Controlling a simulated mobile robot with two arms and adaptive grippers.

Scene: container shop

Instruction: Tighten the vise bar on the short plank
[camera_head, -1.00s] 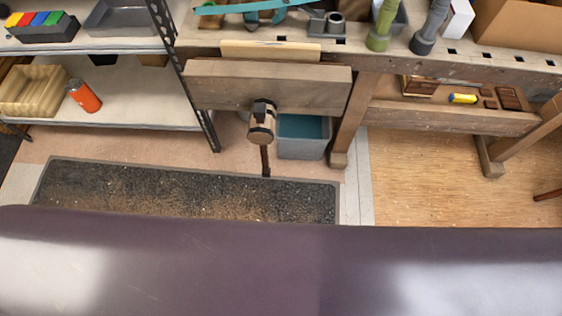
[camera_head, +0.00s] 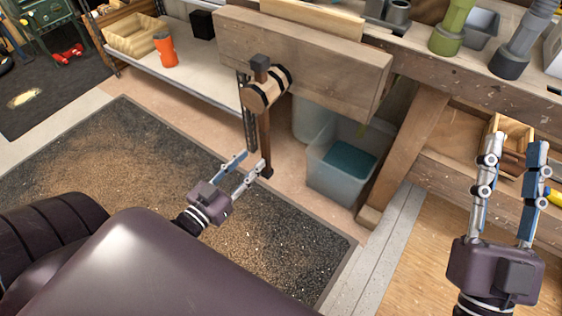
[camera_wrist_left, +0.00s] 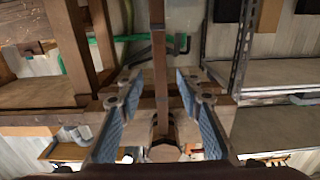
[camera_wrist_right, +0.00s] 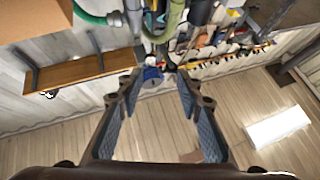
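The vise bar (camera_head: 264,132) is a dark wooden handle hanging upright through the round vise screw head (camera_head: 266,92), with a dark block at its top and bottom. The wide wooden vise jaw (camera_head: 320,58) is behind it. The pale short plank (camera_head: 310,14) stands on edge between the jaw and the bench. My left gripper (camera_head: 252,159) is open at the bar's lower part. In the left wrist view the bar (camera_wrist_left: 160,70) runs between its spread fingers; contact cannot be told. My right gripper (camera_head: 517,140) is open and empty at the right, before the bench.
Grey bins (camera_head: 338,165) stand under the bench behind the bar. A slanted bench leg (camera_head: 405,155) is right of them. A low shelf (camera_head: 195,67) with an orange can (camera_head: 165,49) is at the left. A dark, dusty mat (camera_head: 130,180) covers the floor beneath my left gripper.

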